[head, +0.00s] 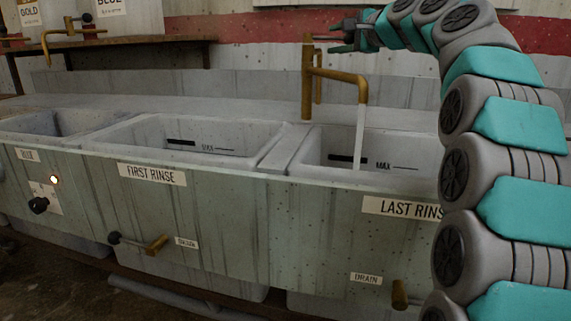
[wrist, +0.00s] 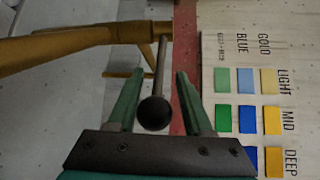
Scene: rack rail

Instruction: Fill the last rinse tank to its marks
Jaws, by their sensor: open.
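The last rinse tank (head: 330,133) is the right basin, with a MAX line (head: 397,167) on its inner back wall. A brass tap (head: 340,76) stands over it, and a thin pale stream of water (head: 360,135) falls from the spout into the tank. I cannot make out the water level; my arm hides the tank's right end. My gripper (head: 322,43) is at the top of the tap. In the wrist view its open fingers (wrist: 158,88) are either side of the tap's lever (wrist: 161,65), which ends in a black knob (wrist: 153,113). Gaps show beside the lever.
A drain handle (head: 400,294) is below the last rinse tank. The first rinse tank (head: 128,130) is to the left, with its own drain handle (head: 155,244). A lit indicator (head: 54,179) is at far left. A colour chart (wrist: 290,55) hangs on the wall.

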